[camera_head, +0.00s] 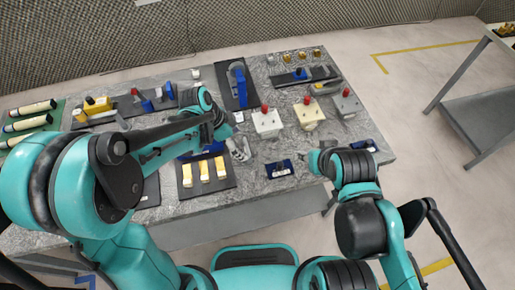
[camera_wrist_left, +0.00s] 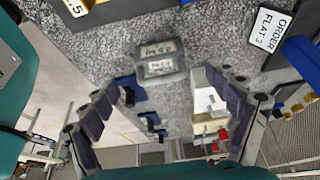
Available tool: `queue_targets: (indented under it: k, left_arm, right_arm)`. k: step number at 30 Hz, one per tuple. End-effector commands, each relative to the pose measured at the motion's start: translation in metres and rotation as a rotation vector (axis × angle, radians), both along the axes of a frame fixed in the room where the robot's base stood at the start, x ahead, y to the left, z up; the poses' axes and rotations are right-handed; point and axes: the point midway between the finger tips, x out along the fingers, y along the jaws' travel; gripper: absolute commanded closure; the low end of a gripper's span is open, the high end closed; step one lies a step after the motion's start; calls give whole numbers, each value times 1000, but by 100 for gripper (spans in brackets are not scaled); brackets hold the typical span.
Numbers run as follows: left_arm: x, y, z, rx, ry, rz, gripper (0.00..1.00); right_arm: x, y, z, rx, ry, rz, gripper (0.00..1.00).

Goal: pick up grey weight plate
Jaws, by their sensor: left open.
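The grey weight plate (camera_wrist_left: 161,66) is a small grey block with a white label, lying on the speckled worktop. In the left wrist view it sits between and beyond the fingers of my left gripper (camera_wrist_left: 163,82), which is open and apparently empty. In the head view a grey thing that looks like the plate (camera_head: 240,149) is just below the end of my left arm, partly hidden by it.
A dark tray with yellow blocks (camera_head: 206,175) lies left of the plate. White (camera_head: 267,123), cream (camera_head: 309,114) and grey (camera_head: 346,103) blocks with red tops stand to the right. A blue tool (camera_head: 238,83) lies behind. A small blue tray (camera_head: 280,170) is near the front edge.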

Motion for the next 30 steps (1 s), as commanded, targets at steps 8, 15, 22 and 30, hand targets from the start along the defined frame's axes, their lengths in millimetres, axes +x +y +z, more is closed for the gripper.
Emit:
queue_targets:
  k: [8, 15, 22, 30]
  left_arm:
    - [2, -13, -28, 0, -1, 1, 11]
    - [5, -27, -59, 0, 0, 2, 11]
    - [5, -28, -59, 1, 0, 4, 11]
    - [5, -28, -59, 1, 0, 4, 82]
  right_arm:
    - [0, 0, -14, 0, 0, 0, 60]
    - [0, 0, -28, 0, 0, 0, 60]
    - [0, 0, -27, 0, 0, 0, 60]
    - [0, 0, -27, 0, 0, 0, 60]
